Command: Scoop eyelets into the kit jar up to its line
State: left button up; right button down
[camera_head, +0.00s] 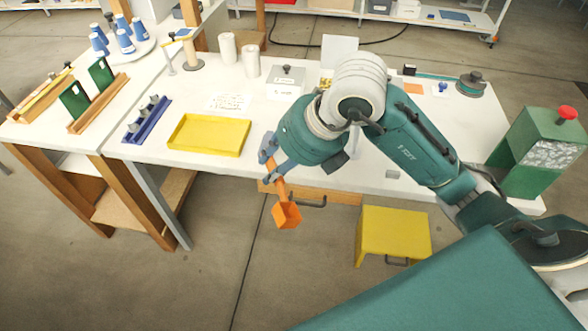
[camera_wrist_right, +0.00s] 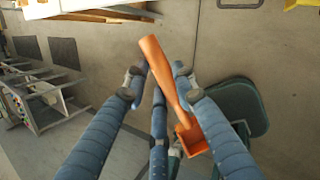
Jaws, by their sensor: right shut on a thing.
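My right gripper (camera_head: 270,158) is shut on the handle of an orange scoop (camera_head: 286,213). The scoop hangs in front of the table's front edge, with its square cup at the lower end, over the floor. In the right wrist view the fingers of my right gripper (camera_wrist_right: 157,82) close on the handle of the scoop (camera_wrist_right: 190,138). I cannot make out the kit jar or loose eyelets for sure; my right arm hides part of the table. My left gripper is not in view.
A yellow tray (camera_head: 209,135) lies on the white table (camera_head: 180,107) near its front edge. A blue rack (camera_head: 147,119) stands left of it. White cylinders (camera_head: 228,50) and a white box (camera_head: 286,81) stand behind. A yellow stool (camera_head: 394,232) is on the floor; a green bin (camera_head: 538,150) stands right.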

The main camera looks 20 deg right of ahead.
jog(key=w+a+n+h+p, duration=0.25)
jog(key=w+a+n, duration=0.25)
jog(key=w, duration=0.6)
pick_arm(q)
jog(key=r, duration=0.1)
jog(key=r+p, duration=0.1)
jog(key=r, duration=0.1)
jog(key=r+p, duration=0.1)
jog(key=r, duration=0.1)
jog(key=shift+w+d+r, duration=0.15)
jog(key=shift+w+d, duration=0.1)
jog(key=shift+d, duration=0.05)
pick_arm(e)
jog(key=w+d+r+n+h, duration=0.1)
jog(key=w+d+r+n, duration=0.1)
jog(key=w+d+r, duration=0.7)
jog(key=w+d, duration=0.2)
jog(key=w, duration=0.1)
jog(key=shift+d, duration=0.25)
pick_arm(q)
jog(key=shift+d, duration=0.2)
pick_arm(e)
jog(key=shift+s, duration=0.1)
